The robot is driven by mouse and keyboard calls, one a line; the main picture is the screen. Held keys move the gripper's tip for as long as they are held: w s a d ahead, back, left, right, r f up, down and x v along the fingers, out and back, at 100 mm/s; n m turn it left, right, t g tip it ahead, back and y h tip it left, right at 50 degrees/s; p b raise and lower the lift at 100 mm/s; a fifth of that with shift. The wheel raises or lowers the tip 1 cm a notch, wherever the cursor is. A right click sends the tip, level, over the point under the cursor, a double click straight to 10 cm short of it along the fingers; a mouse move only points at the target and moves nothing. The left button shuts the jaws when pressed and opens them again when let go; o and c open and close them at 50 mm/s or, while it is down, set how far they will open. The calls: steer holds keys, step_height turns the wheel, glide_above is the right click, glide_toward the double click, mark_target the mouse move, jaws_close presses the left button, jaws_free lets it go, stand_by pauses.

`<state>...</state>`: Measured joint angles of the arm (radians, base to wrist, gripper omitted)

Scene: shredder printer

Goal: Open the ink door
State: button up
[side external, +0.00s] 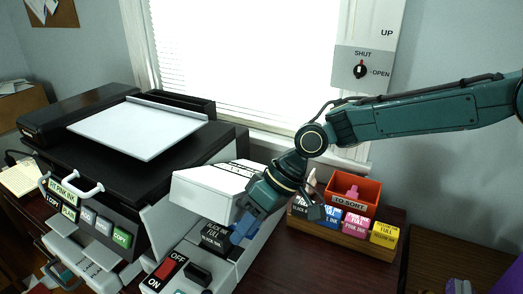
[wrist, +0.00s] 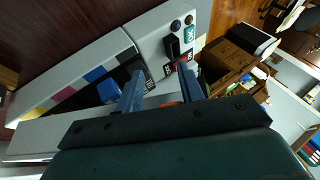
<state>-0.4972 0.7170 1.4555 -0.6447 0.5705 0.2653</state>
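My gripper (wrist: 160,92) is open, its two blue fingers apart with nothing clearly held between them. In the side external view my gripper (side external: 244,230) points down at the white printer's slanted front panel, close to a dark label reading black ink (side external: 215,236). In the wrist view this white panel (wrist: 55,98) carries yellow, magenta, blue and black patches. A blue piece (wrist: 107,90) shows on it just left of the left finger. A white box-like part (side external: 205,192) stands behind the panel. I cannot tell which edge is the ink door's, or whether fingers touch it.
A red off/on switch (side external: 166,268) and dark display (side external: 197,274) sit near the panel's end. An orange to-sort bin (side external: 367,190) and several coloured ink boxes (side external: 355,224) stand to the right. A black-topped machine (side external: 95,185) fills the left.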

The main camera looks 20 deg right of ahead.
steer(key=shift+f+t+h, duration=0.9)
steer(key=shift+f+h, duration=0.1)
steer(key=shift+f, duration=1.4)
steer(key=d+v, duration=0.1)
steer(key=v, duration=1.5)
steer(key=s+d+r+m+t+h, duration=0.1)
steer(key=s+d+r, duration=0.15)
steer(key=d, duration=0.35)
steer(key=s+d+r+m+t, duration=0.1)
steer(key=d+r, duration=0.2)
steer(key=d, duration=0.3)
steer(key=s+d+r+m+t+h, duration=0.1)
steer(key=s+d+r+m, duration=0.1)
steer(key=s+d, duration=0.6)
steer(key=shift+s+d+m+h, duration=0.3)
steer(key=shift+d, duration=1.35)
